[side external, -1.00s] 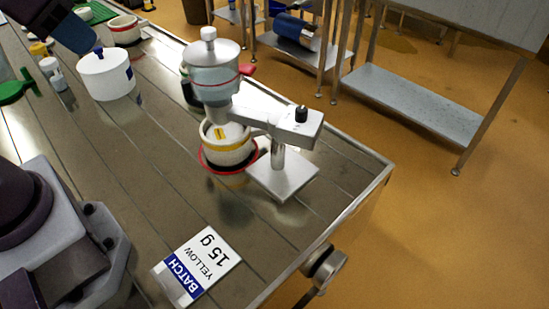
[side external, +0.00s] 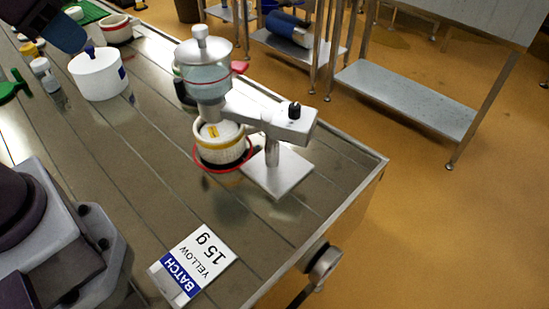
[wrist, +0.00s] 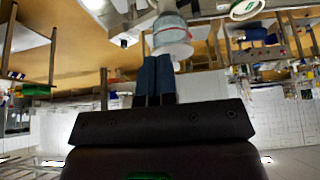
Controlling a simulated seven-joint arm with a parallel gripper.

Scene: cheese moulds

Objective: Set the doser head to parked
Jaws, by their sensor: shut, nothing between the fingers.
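The doser head (side external: 207,72) is a clear hopper with a grey lid and knob, on a grey swing arm (side external: 262,117) above a post and base plate (side external: 280,172). It hangs over a white mould with a yellow band (side external: 222,148), which stands within a red ring (side external: 203,165). A red handle (side external: 239,67) sticks out at the hopper's right. My gripper (wrist: 155,88) shows blue fingers together, with nothing between them. In the side view, a blue part that looks like my fingers (side external: 68,32) is at the top left, well apart from the doser.
A card reading BATCH YELLOW 15 g (side external: 192,265) lies at the table's front. A white cylinder with a blue knob (side external: 98,75) stands near the blue part. A red-banded mould (side external: 117,30) is behind it. The bench right of the doser is clear up to the edge.

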